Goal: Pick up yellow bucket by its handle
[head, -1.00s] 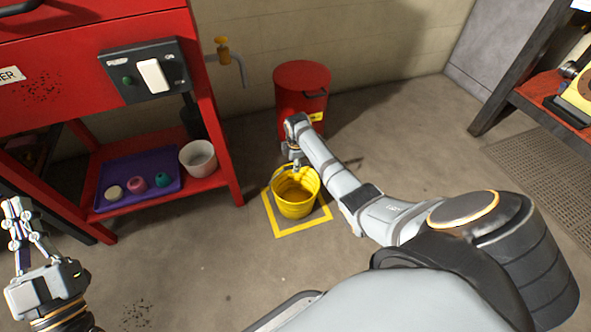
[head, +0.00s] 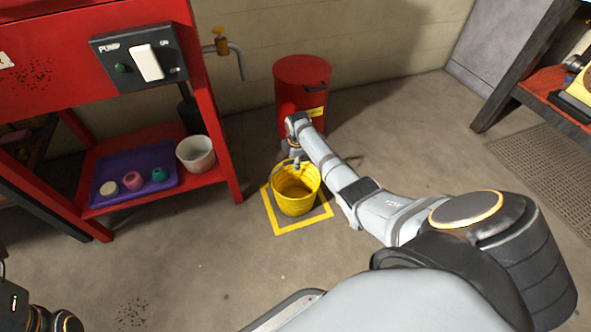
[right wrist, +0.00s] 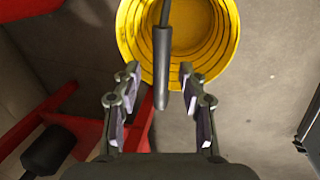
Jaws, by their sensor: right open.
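The yellow bucket (head: 296,194) stands upright on the floor inside a yellow square outline. In the right wrist view the bucket (right wrist: 222,62) is at the top, seen from above, with its handle's dark grip (right wrist: 162,62) running between the fingers. My right gripper (right wrist: 158,80) is open, one finger on each side of the grip, with visible gaps. In the head view my right gripper (head: 297,160) is at the bucket's rim, partly hidden by its own arm. Of my left arm only a dark wrist part shows at the lower left edge; its fingers are out of frame.
A red lidded bin (head: 302,78) stands just behind the bucket. A red bench (head: 222,135) to the left holds a white pot (head: 196,151) and a purple tray (head: 130,194) with small parts. A dark-framed table (head: 520,88) is at the right. Floor in front is clear.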

